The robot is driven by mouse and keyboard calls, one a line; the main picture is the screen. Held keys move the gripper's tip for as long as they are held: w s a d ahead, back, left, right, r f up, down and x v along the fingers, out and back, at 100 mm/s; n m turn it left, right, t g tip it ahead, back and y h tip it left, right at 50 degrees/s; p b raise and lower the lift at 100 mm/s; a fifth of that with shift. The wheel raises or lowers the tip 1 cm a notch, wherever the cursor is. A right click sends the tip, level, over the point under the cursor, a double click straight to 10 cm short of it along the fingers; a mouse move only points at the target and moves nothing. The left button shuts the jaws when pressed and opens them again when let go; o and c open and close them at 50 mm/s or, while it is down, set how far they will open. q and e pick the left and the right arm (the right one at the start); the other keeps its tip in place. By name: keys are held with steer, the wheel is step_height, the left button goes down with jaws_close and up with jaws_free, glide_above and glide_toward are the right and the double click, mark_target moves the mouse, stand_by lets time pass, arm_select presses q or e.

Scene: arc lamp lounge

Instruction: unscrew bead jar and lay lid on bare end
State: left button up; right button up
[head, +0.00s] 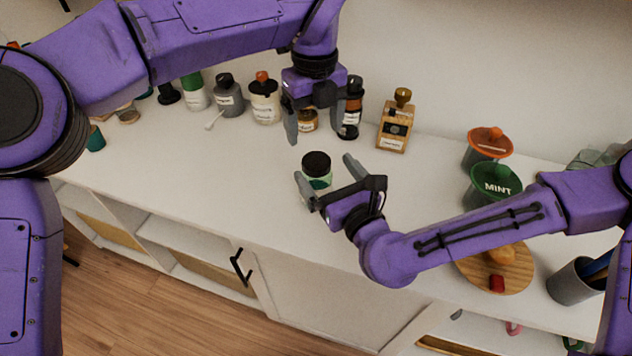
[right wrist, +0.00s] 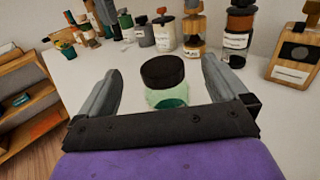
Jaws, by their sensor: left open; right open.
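The bead jar (head: 318,176) stands upright on the white cabinet top, with green contents showing through clear walls. Its black lid (head: 316,163) sits on top of it. In the right wrist view the jar (right wrist: 172,98) and the lid (right wrist: 162,71) lie between my fingers. My right gripper (head: 325,168) is open, with one finger on each side of the jar; I cannot tell whether they touch it. My left gripper (head: 320,128) is open and empty, pointing down above and behind the jar. The jar's lower part is partly hidden by my right gripper.
Several bottles line the wall, including a white one with an orange cap (head: 265,102) and a wooden-looking one (head: 395,125). Orange (head: 487,146) and green MINT (head: 495,182) lidded canisters stand right, near a round wooden board (head: 520,272). The cabinet top left of the jar (head: 220,165) is clear.

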mark_target(312, 178)
arm_select(q)
steer(key=shift+s+d+f, duration=0.1)
steer(key=shift+s, duration=0.2)
arm_select(e)
steer(key=shift+s+f, duration=0.2)
steer(key=shift+f, duration=0.15)
arm_select(q)
steer(key=shift+w+d, duration=0.1)
steer(key=shift+w, duration=0.05)
arm_select(e)
step_height(312, 178, down, 7)
steer(key=shift+d, duration=0.1)
arm_select(q)
steer(key=shift+f, duration=0.1)
arm_select(e)
steer(key=x, duration=0.7)
steer(key=shift+w+f, duration=0.25)
steer(key=shift+f, duration=0.05)
steer(key=shift+r, duration=0.1)
